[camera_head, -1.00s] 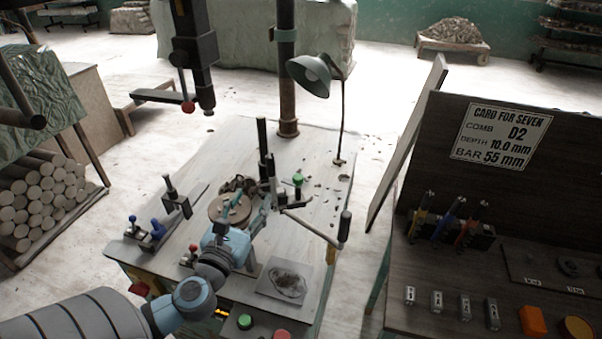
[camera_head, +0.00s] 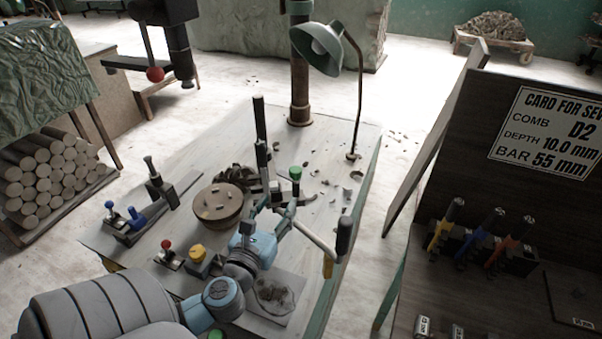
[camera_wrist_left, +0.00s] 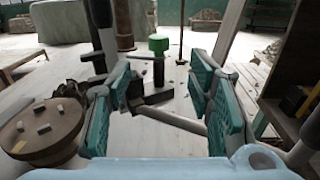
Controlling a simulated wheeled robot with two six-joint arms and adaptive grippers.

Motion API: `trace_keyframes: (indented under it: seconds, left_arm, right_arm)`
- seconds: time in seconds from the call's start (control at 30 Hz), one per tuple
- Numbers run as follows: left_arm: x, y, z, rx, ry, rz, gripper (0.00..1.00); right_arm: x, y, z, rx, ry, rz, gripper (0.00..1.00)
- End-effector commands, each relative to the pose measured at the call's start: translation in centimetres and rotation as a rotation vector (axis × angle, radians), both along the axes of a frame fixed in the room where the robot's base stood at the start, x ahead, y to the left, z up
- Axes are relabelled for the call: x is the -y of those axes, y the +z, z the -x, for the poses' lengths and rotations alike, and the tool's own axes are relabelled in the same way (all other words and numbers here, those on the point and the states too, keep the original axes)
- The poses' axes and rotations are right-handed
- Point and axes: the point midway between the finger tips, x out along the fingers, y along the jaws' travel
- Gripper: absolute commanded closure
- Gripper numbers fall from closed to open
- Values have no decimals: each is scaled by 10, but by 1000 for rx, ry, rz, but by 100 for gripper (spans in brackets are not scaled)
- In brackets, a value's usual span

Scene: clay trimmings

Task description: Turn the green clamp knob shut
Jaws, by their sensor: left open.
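The green clamp knob (camera_head: 296,172) stands on a dark upright post on the worktable, right of the round wooden disc (camera_head: 217,203). In the left wrist view the green knob (camera_wrist_left: 158,44) shows ahead, beyond the fingertips and above the gap between them. My left gripper (camera_head: 276,207) is open and empty, in front of the knob and apart from it in the picture. Its teal fingers (camera_wrist_left: 160,85) stand wide on either side in the wrist view. A pale bar of the lever crosses behind the fingers. My right gripper is not in view.
A lever with a black handle (camera_head: 344,234) reaches right of the gripper. Tall dark handles (camera_head: 259,118) stand left of the knob. A lamp (camera_head: 318,48) hangs behind. Red (camera_head: 166,244) and yellow (camera_head: 198,252) knobs sit front left. The table's right part is fairly clear, with scraps.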

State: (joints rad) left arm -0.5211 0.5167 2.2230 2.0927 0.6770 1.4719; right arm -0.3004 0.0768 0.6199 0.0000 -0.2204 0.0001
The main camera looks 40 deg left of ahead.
Motion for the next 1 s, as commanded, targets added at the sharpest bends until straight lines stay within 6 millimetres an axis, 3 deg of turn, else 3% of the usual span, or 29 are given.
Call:
trace_keyframes:
  seconds: [0.17,0.6,0.8,1.0]
  left_arm:
    - [-9,4,-24,3,0,-2,53]
    - [-45,2,-116,1,2,1,53]
    - [-51,2,-131,0,0,0,53]
    - [-51,2,-132,0,0,-1,53]
  right_arm:
    - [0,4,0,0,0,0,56]
    - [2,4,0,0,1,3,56]
    - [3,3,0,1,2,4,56]
    - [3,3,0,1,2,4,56]
